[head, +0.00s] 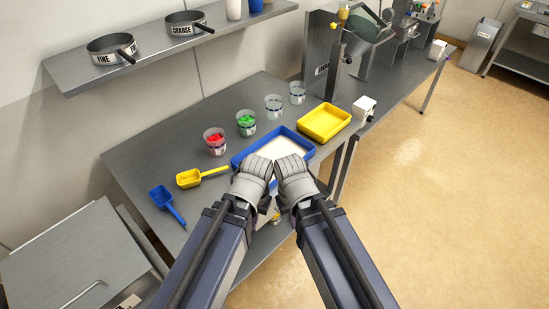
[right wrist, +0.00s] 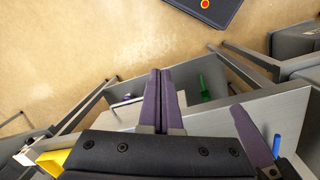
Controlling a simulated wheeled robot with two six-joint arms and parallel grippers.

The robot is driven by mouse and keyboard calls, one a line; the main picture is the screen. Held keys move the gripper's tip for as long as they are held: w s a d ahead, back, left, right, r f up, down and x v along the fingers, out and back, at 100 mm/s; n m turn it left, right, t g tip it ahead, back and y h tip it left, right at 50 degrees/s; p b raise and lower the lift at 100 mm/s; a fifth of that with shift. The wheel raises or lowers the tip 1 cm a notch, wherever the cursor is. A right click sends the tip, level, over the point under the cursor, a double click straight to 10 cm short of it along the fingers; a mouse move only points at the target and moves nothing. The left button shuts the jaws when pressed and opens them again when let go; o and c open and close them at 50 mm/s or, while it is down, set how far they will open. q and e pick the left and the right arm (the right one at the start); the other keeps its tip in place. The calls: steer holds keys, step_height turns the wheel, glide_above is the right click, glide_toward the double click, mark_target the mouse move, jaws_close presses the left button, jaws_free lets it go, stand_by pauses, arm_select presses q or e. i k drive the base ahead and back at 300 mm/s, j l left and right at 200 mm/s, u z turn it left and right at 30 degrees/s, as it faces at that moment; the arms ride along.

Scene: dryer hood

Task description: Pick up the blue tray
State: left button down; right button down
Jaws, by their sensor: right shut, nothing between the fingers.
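The blue tray (head: 237,161) lies on the grey bench with a pale, whitish content inside. Its front edge is partly hidden behind my wrists. My left gripper (head: 252,170) and my right gripper (head: 291,172) are side by side at the tray's near side in the head view, with their fingers hidden. In the right wrist view my right gripper (right wrist: 158,75) shows two purple fingers pressed together with nothing between them. One purple finger of my left gripper (right wrist: 252,138) shows at the right there; its opening is unclear. I cannot tell whether either gripper touches the tray.
A yellow tray (head: 325,122) stands right of the blue one. Cups with red beads (head: 215,142) and green beads (head: 246,123) stand behind. A yellow scoop (head: 190,179) and a blue scoop (head: 162,198) lie left. A shelf (head: 150,65) holds sieves above.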

mark_target(283, 142)
steer(key=i+l+u, duration=0.15)
steer(key=l+u, duration=0.15)
steer(key=i+l+u, duration=0.1)
steer(key=l+u, duration=0.45)
steer(key=i+l, duration=0.05)
